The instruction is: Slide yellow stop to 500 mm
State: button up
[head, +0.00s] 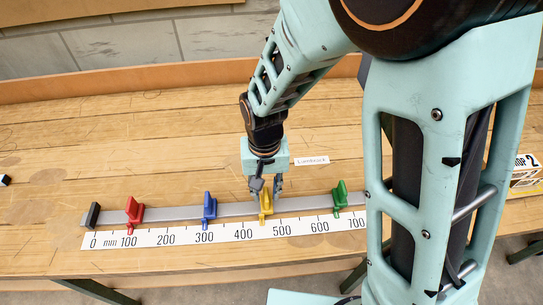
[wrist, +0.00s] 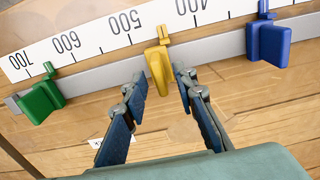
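The yellow stop (head: 265,202) sits on the grey rail (head: 178,213), with its pointer over the white scale (head: 160,238) about midway between the 400 and 500 marks. In the wrist view, the yellow stop (wrist: 157,66) stands upright on the rail. My gripper (head: 265,190) is open over it; in the wrist view, its two blue fingers (wrist: 161,82) are on either side of the yellow handle's near end, with a visible gap on each side. The 500 label (wrist: 125,22) is left of the stop in the wrist view.
On the same rail are a red stop (head: 133,210) near 100, a blue stop (head: 209,206) near 300 and a green stop (head: 340,196) between 600 and 700. A black end block (head: 92,214) closes the left end. The rail between yellow and green is clear.

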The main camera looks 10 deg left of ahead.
jog(key=shift+f, duration=0.8)
jog(key=shift+c, duration=0.4)
grip_shut()
